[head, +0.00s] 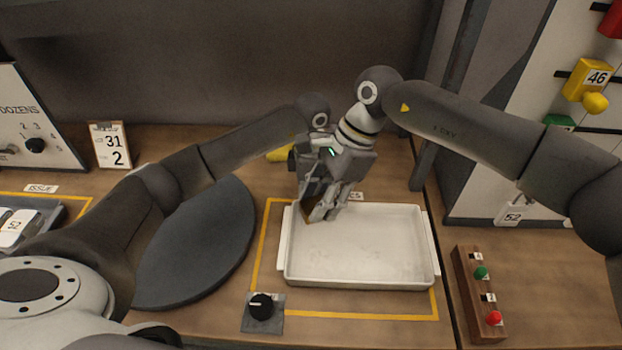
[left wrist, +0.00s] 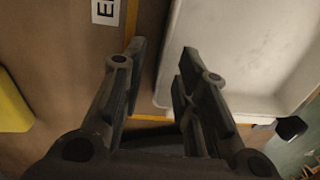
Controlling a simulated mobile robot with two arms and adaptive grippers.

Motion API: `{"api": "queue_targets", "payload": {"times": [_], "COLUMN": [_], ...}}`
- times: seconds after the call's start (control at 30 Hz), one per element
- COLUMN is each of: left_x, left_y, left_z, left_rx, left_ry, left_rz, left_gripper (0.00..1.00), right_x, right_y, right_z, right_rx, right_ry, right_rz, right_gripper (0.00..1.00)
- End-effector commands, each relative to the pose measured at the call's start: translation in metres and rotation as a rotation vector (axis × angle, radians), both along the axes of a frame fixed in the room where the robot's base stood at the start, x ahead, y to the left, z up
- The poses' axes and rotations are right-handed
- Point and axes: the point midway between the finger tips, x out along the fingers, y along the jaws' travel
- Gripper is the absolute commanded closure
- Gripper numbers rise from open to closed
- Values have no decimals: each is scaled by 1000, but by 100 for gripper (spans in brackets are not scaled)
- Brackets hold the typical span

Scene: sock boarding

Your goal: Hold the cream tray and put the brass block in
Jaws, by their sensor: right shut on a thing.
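The cream tray (head: 362,282) lies flat on the bench, inside a yellow outline. My right gripper (head: 318,212) is over its back left corner, shut on a small brown-gold piece, the brass block (head: 307,214), mostly hidden by the fingers. My left arm reaches the same spot from behind; its gripper is largely hidden there by the right one. In the left wrist view, my left gripper (left wrist: 163,55) is open, its fingers apart beside the tray's edge (left wrist: 168,75). I cannot tell whether a finger touches the tray.
A dark round disc (head: 200,245) lies left of the tray, and a black knob (head: 261,306) stands at its front left. A wooden button box (head: 478,295) stands to the right. A yellow thing (head: 280,154) lies behind the grippers. The tray's floor looks clear.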

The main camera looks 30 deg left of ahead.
Motion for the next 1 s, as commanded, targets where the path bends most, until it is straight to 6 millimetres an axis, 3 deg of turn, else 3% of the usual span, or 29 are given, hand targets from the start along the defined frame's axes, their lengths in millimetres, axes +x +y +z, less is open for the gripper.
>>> {"api": "queue_targets", "payload": {"times": [0.2,0.57,0.8,1.0], "left_x": [-2,-2,-2,-2], "left_y": [-1,-1,-1,-1], "left_z": [-23,-27,-26,-26], "left_rx": [-1,-1,-1,-1], "left_ry": [1,0,0,-1], "left_rz": [0,0,0,0], "left_gripper": [71,71,100,100], "right_x": [0,0,0,0], "right_y": [0,0,0,0], "right_z": [1,1,1,1], "right_rx": [1,1,1,1], "right_ry": [0,0,0,0], "right_rz": [0,0,0,0], "right_gripper": [98,98,98,98]}}
